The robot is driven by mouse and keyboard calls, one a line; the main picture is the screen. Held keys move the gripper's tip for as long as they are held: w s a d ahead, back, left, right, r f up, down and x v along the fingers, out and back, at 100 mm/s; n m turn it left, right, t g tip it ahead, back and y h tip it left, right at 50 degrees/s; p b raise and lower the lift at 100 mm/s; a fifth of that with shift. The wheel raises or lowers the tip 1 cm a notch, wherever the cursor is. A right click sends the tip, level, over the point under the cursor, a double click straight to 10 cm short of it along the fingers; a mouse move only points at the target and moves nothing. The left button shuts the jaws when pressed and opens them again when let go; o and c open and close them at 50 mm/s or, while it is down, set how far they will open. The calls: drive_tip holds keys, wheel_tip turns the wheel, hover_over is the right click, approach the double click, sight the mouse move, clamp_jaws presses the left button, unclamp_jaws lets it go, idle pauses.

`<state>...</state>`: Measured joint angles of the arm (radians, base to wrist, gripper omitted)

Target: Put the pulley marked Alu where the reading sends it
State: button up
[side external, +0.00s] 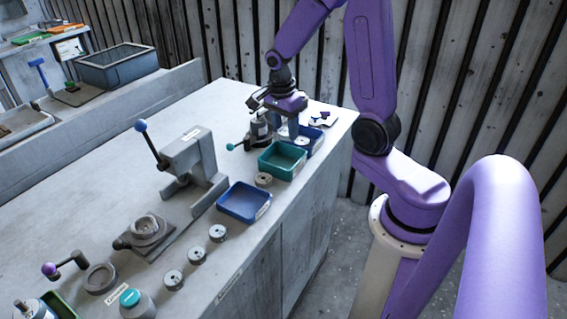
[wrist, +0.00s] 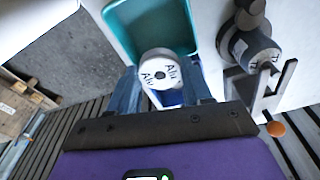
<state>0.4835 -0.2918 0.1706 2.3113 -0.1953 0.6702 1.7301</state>
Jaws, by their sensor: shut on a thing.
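My gripper (wrist: 161,78) is shut on a whitish round pulley marked Alu (wrist: 158,66), with a dark centre hole, held between its two blue fingers. In the side external view my gripper (side external: 291,128) is low over the back blue tray (side external: 314,143), beside the green tray (side external: 282,172). The held pulley is hard to make out there. In the wrist view the green tray (wrist: 117,22) lies just beyond the pulley. A grey device with a marked round face (wrist: 256,52) stands to the right; any reading on it is not legible.
Another blue tray (side external: 243,203) sits nearer along the bench edge. Several loose pulleys stand along the edge, one (side external: 264,180) by the green tray. A lever press (side external: 190,160) and a device with a green-knobbed handle (side external: 258,132) stand on the bench.

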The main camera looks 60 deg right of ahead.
drive_tip(key=o, duration=1.1)
drive_tip(key=shift+o, duration=0.2)
wheel_tip(320, 180, up, 17)
drive_tip(key=a, duration=0.2)
drive_tip(key=shift+w+r, duration=0.15)
drive_tip(key=shift+w, duration=0.1)
